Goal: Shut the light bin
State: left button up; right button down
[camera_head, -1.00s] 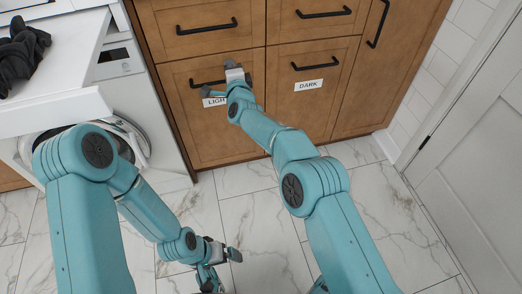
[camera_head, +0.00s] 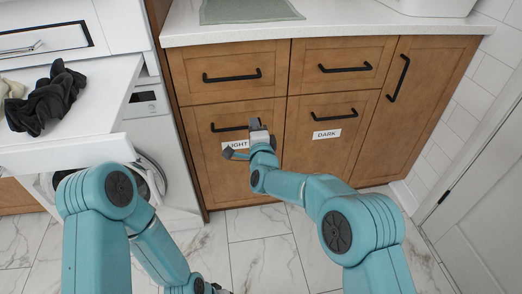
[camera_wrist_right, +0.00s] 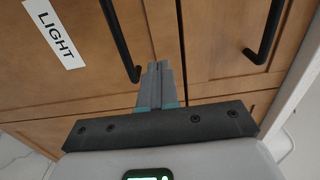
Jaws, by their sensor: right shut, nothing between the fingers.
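The light bin (camera_head: 205,180) is a wooden front with a black bar handle (camera_head: 228,128) and a white LIGHT label, partly covered by my right gripper. It looks flush with the fronts around it. My right gripper (camera_head: 257,127) is at the right end of this handle, fingers together and empty. In the right wrist view the closed fingers (camera_wrist_right: 160,78) point at the wood, just right of the handle (camera_wrist_right: 120,42) and LIGHT label (camera_wrist_right: 55,33). Contact cannot be told. My left gripper (camera_head: 215,288) is low at the bottom edge, mostly cut off, its jaws unclear.
The dark bin (camera_head: 325,155) is just to the right, also closed. Drawers and a countertop (camera_head: 340,20) with a green towel (camera_head: 250,9) are above. At left a white pull-out shelf (camera_head: 75,140) holding dark cloth (camera_head: 50,97) juts out. Marble floor (camera_head: 265,255) is clear.

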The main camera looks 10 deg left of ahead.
jog(key=p+v, duration=0.1)
jog(key=v, duration=0.9)
jog(key=shift+s+p, duration=0.3)
jog(key=shift+s, duration=0.05)
jog(key=shift+s+d+r, duration=0.1)
jog(key=shift+d, duration=0.05)
